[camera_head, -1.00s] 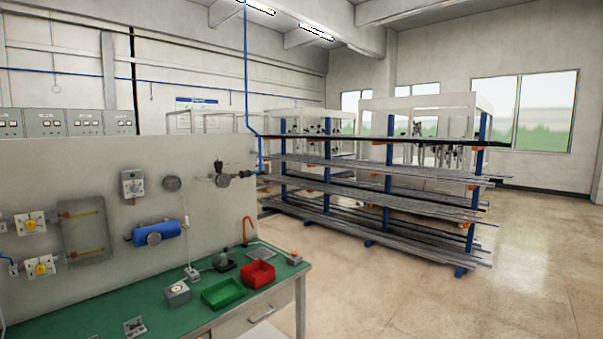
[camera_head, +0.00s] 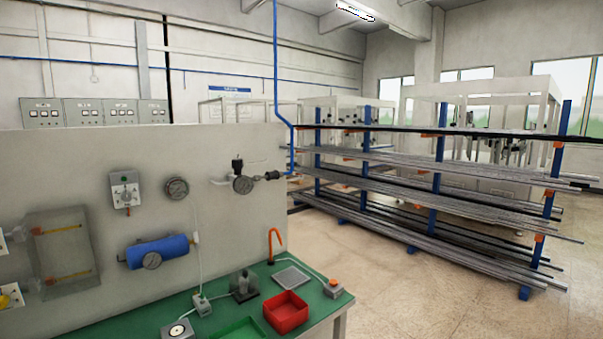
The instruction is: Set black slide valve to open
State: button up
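A grey upright panel (camera_head: 70,160) stands behind a green-topped bench. At its right end a short pipe run carries a round gauge-like body (camera_head: 243,185), a small black upright part (camera_head: 237,164) and a dark inline fitting (camera_head: 272,176) that meets the blue pipe. One of these dark parts may be the black slide valve; I cannot tell which, nor its setting. A dark device (camera_head: 243,285) on a small plate stands on the bench; its kind is unclear. My gripper is not in view.
The green bench top (camera_head: 330,311) holds a red tray (camera_head: 286,313), a green tray (camera_head: 240,330) and a grey tray (camera_head: 291,278). A blue cylinder (camera_head: 163,250) and a dial gauge (camera_head: 177,188) are on the panel. A rod rack (camera_head: 437,175) stands right; floor (camera_head: 400,290) before it is open.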

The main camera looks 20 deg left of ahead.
aim_at(275, 175)
jog(key=u, duration=0.05)
jog(key=i, duration=0.95)
jog(key=u, duration=0.95)
jog(key=i, duration=0.95)
jog(key=u, duration=0.85)
